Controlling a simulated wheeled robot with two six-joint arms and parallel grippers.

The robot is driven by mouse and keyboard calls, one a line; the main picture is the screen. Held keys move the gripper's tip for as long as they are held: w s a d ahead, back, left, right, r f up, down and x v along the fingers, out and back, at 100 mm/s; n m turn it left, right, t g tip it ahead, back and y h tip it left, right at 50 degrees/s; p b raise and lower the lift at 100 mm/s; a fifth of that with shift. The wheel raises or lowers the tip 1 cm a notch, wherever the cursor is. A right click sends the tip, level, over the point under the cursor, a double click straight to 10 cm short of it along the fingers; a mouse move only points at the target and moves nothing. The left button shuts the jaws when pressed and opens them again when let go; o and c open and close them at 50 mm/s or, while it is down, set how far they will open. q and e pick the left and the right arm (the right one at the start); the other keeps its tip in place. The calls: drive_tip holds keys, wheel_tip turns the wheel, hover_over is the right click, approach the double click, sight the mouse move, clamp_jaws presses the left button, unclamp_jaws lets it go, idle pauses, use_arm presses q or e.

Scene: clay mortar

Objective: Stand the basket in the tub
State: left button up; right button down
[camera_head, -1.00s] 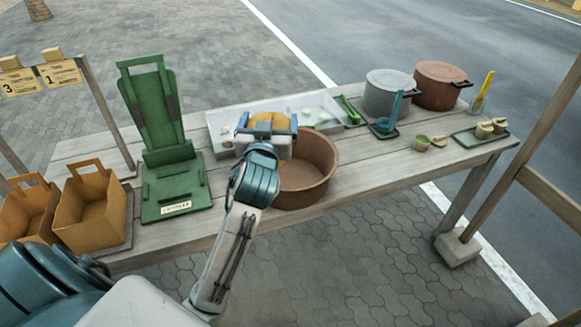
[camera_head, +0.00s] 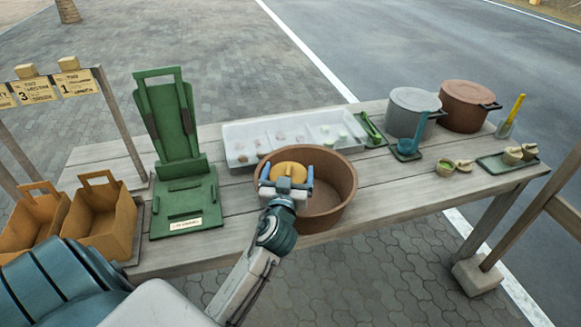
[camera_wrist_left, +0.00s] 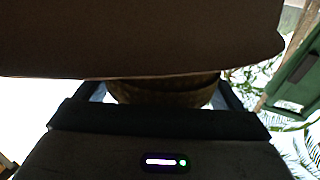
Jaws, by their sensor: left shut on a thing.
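The tub (camera_head: 335,188) is a round, open, brown vessel near the front edge of the table. The basket (camera_head: 291,155) is a small, round, yellow-orange thing, mostly hidden behind my left gripper (camera_head: 286,180). My left gripper is shut on it at the left part of the tub's opening. The basket appears to be within the rim; I cannot tell whether it touches the tub's floor. In the left wrist view the basket (camera_wrist_left: 165,93) shows dark between the fingers, and the brown wall of the tub (camera_wrist_left: 140,40) fills the top. My right gripper is not in view.
A pale compartmented tray (camera_head: 240,147) lies behind the tub. A green stand (camera_head: 183,195) is to the left, with paper bags (camera_head: 105,215) beyond it. A grey pot (camera_head: 405,112) and a brown pot (camera_head: 465,108) stand at the right. Bare planks lie right of the tub.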

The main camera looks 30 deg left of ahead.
use_arm(q)
drive_tip(key=shift+w+a+r, duration=0.1)
drive_tip(key=shift+w, duration=0.25)
drive_tip(key=w, duration=0.1)
drive_tip(key=w+a+p, duration=0.1)
drive_tip(key=w+f+p, duration=0.1)
drive_tip(key=shift+a, duration=0.3)
drive_tip(key=shift+f, duration=0.3)
drive_tip(key=shift+s+r, duration=0.1)
drive_tip(key=shift+s, duration=0.05)
drive_tip(key=shift+d, duration=0.1)
drive_tip(key=shift+f+b, duration=0.65)
drive_tip(key=shift+b, duration=0.25)
drive_tip(key=o, duration=1)
